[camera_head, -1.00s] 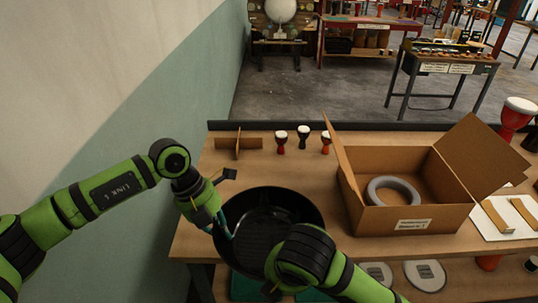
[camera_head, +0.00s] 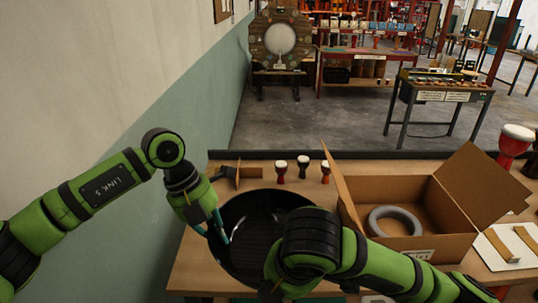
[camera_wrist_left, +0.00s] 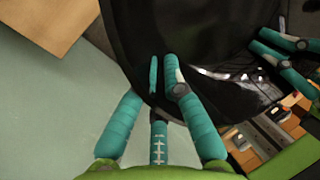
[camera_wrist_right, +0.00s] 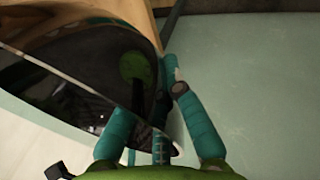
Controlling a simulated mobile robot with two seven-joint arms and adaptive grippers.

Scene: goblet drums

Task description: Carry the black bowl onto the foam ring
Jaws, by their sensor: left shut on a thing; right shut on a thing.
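The black bowl (camera_head: 258,222) is wide and round and sits in front of the table's near part, held between my two arms. My left gripper (camera_head: 222,236) is shut on its left rim; the left wrist view shows the fingers (camera_wrist_left: 165,82) at the dark bowl wall (camera_wrist_left: 215,40). My right gripper is hidden behind its own wrist in the head view; in the right wrist view its fingers (camera_wrist_right: 152,108) are shut on the bowl's edge (camera_wrist_right: 85,60). The grey foam ring (camera_head: 396,221) lies inside the open cardboard box (camera_head: 398,247), to the right of the bowl.
The box's left flap (camera_head: 343,190) stands up between bowl and ring. Small goblet drums (camera_head: 303,169) and a cardboard divider (camera_head: 238,172) stand at the table's back left. A white board (camera_head: 505,246) lies right of the box. A wall runs along the left.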

